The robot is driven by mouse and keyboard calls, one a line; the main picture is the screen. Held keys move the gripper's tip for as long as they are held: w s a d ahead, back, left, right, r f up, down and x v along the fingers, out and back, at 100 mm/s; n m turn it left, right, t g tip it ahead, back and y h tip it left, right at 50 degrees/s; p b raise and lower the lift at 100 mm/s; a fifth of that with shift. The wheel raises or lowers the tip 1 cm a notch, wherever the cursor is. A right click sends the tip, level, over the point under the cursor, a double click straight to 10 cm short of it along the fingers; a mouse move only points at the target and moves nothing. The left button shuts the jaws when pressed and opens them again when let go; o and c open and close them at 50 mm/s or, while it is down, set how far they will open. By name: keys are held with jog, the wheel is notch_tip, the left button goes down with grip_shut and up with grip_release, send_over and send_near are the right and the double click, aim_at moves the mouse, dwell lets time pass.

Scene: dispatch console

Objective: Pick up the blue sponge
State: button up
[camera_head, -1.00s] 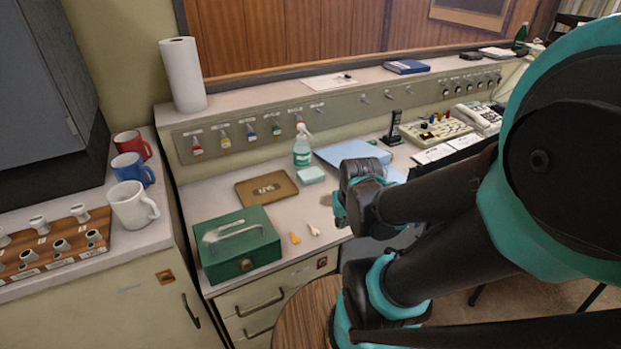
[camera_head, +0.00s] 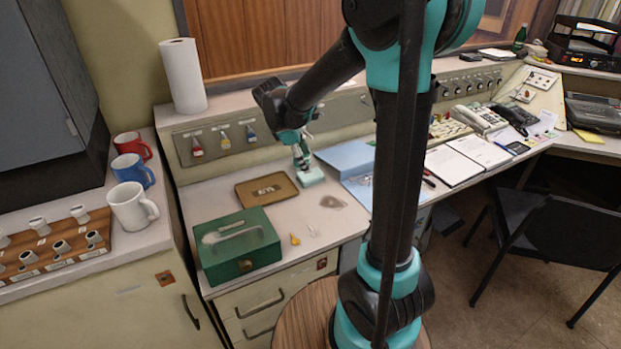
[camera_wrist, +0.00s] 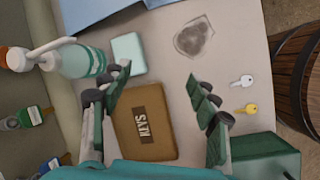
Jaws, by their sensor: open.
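The sponge (camera_head: 312,177) is a small pale blue-green block lying flat on the counter, right of the brown tray and left of the blue folder. It also shows in the wrist view (camera_wrist: 129,53), beside the spray bottle. My gripper (camera_head: 302,158) appears just above and behind the sponge in the head view. In the wrist view my gripper (camera_wrist: 160,86) has its fingers wide apart with nothing between them. The sponge lies beyond the left fingertip there, off the midline between the fingers. The gap between gripper and sponge is hard to judge.
The spray bottle (camera_wrist: 82,62) stands close to the sponge and is mostly hidden behind my gripper in the head view. The brown KEYS tray (camera_head: 266,190), green box (camera_head: 237,243), two keys (camera_wrist: 243,95) and blue folder (camera_head: 350,158) lie around. Wall key hooks (camera_head: 224,139) line the back.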

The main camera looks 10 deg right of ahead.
jog(key=w+a+r+n+h, duration=0.2)
jog(key=w+a+n, duration=0.3)
jog(key=w+a, duration=0.1)
send_near(310, 174)
jog(key=x, duration=0.9)
jog(key=shift+r, duration=0.1)
jog(key=c, duration=0.8)
jog(key=shift+o, duration=0.2)
notch_tip(310, 174, up, 10)
